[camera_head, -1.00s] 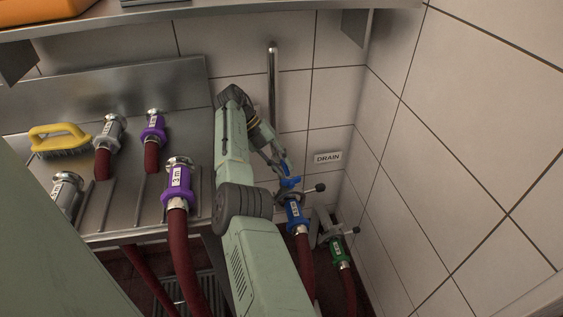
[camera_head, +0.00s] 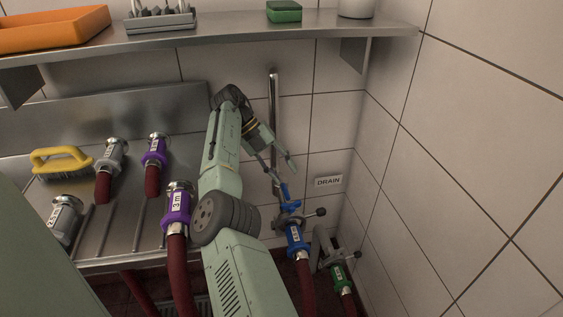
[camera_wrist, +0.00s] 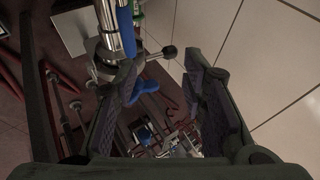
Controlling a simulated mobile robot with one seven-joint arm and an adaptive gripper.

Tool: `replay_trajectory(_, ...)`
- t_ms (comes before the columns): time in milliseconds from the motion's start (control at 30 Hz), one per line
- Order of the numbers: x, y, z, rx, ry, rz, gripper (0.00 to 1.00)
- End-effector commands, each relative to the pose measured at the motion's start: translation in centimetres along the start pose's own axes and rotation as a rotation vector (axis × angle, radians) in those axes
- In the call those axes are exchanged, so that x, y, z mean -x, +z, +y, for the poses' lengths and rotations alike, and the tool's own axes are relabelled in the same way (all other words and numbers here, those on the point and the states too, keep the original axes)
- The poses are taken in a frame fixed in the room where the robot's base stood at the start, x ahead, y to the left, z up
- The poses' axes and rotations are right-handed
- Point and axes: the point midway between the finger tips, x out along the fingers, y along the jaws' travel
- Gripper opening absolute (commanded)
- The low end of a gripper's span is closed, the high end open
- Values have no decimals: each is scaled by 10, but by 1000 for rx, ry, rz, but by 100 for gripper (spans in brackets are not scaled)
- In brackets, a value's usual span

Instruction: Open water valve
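The water valve has a blue handle (camera_head: 291,205) at the lower end of the vertical steel pipe (camera_head: 273,110). A blue hose coupling (camera_head: 296,240) on a dark red hose sits just below it. My gripper (camera_head: 283,173) is open and empty just above the handle. In the wrist view my gripper (camera_wrist: 163,100) has its two fingers wide apart. A blue piece (camera_wrist: 146,88) shows beside the left finger, and a longer blue piece (camera_wrist: 126,30) lies along steel parts above. Whether a finger touches the blue handle is unclear.
A black-knobbed lever (camera_head: 320,212) juts right of the valve. A green coupling (camera_head: 338,274) is lower right, below the DRAIN sign (camera_head: 328,181). The tiled wall closes the right side. A steel shelf (camera_head: 225,33) crosses above. Purple couplings (camera_head: 177,208) and a yellow brush (camera_head: 62,161) are left.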

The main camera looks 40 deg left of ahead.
Motion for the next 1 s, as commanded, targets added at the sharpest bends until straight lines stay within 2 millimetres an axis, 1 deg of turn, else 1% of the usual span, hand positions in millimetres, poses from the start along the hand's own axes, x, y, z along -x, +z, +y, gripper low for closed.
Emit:
replay_trajectory(33, 8, -3, -4, 1, 3, -2, 38)
replay_trajectory(100, 15, -6, -9, 2, 2, -2, 38)
replay_trajectory(233, 22, -9, -15, 1, 1, 0, 38)
replay_trajectory(867, 23, -10, -17, 1, -1, 1, 38)
replay_trajectory(967, 7, 1, -26, 19, 14, -28, 38)
replay_trajectory(1000, -6, 9, -34, 34, 23, -55, 38)
